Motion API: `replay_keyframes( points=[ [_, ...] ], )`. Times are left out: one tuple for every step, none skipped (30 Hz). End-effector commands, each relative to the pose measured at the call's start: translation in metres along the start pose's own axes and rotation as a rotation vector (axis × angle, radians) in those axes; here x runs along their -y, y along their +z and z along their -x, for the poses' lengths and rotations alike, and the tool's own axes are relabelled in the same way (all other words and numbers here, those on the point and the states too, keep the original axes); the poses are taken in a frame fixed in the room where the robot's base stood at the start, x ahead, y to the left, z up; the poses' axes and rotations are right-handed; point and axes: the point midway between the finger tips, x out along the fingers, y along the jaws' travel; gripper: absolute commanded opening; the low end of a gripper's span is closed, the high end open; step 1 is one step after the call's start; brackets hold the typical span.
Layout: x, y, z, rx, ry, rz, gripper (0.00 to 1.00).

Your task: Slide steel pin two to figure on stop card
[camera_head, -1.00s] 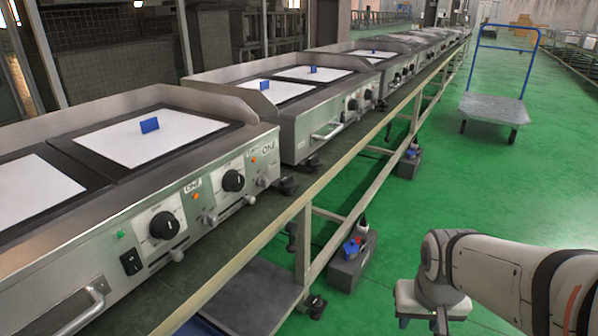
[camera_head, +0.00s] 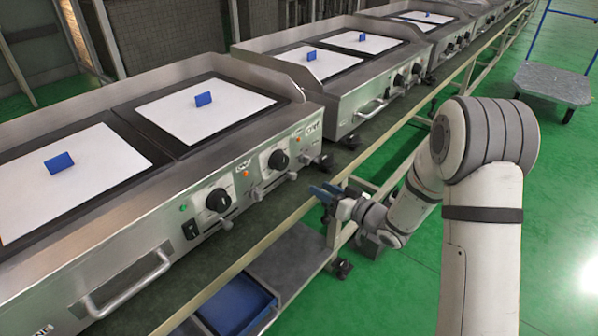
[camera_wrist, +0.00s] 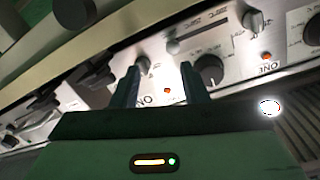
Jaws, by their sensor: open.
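The near steel griddle's front panel (camera_head: 250,185) carries two black knobs, small steel slide pins beneath them and pale cards; their lettering is too small to read. In the wrist view, a steel pin (camera_wrist: 253,20) stands out at the upper right, near a slot, and another (camera_wrist: 141,63) is beside the left finger. A card (camera_wrist: 269,69) appears to read ONE; another card (camera_wrist: 145,99) is partly hidden by my gripper. I cannot tell which pin is number two. My gripper (camera_head: 325,193) is open and empty before the panel's right end; its two fingers (camera_wrist: 160,84) point at the panel.
A black knob (camera_wrist: 210,71) and an orange light (camera_wrist: 167,91) are close to the fingertips. A bar handle (camera_head: 130,285) juts from the griddle's left front. More griddles (camera_head: 345,65) continue along the bench. A blue-framed trolley (camera_head: 553,84) stands on the open green floor.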

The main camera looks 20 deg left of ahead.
Motion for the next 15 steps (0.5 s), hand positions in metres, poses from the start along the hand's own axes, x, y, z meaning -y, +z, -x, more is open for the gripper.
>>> replay_keyframes(
  points=[
    [0.006, 0.001, -0.002, -0.01, -0.033, -0.015, 0.4],
    [0.009, 0.001, -0.003, -0.017, -0.049, -0.022, 0.4],
    [0.011, 0.002, -0.005, -0.023, -0.064, -0.028, 0.4],
    [0.013, 0.002, -0.006, -0.027, -0.072, -0.031, 0.4],
    [0.013, 0.002, -0.008, -0.03, -0.078, -0.033, 0.4],
    [0.014, 0.002, -0.012, -0.032, -0.082, -0.033, 0.4],
    [0.015, 0.003, -0.016, -0.032, -0.084, -0.033, 0.4],
    [0.015, 0.003, -0.02, -0.031, -0.084, -0.032, 0.4],
    [0.016, 0.003, -0.026, -0.031, -0.084, -0.033, 0.4],
    [0.016, 0.003, -0.031, -0.032, -0.083, -0.033, 0.4],
    [0.017, 0.003, -0.037, -0.032, -0.084, -0.032, 0.4],
    [0.017, 0.003, -0.043, -0.031, -0.084, -0.032, 0.4],
    [0.017, 0.003, -0.048, -0.031, -0.083, -0.031, 0.4],
    [0.018, 0.002, -0.053, -0.032, -0.082, -0.032, 0.4],
    [0.018, 0.002, -0.059, -0.031, -0.082, -0.033, 0.4]
  ],
)
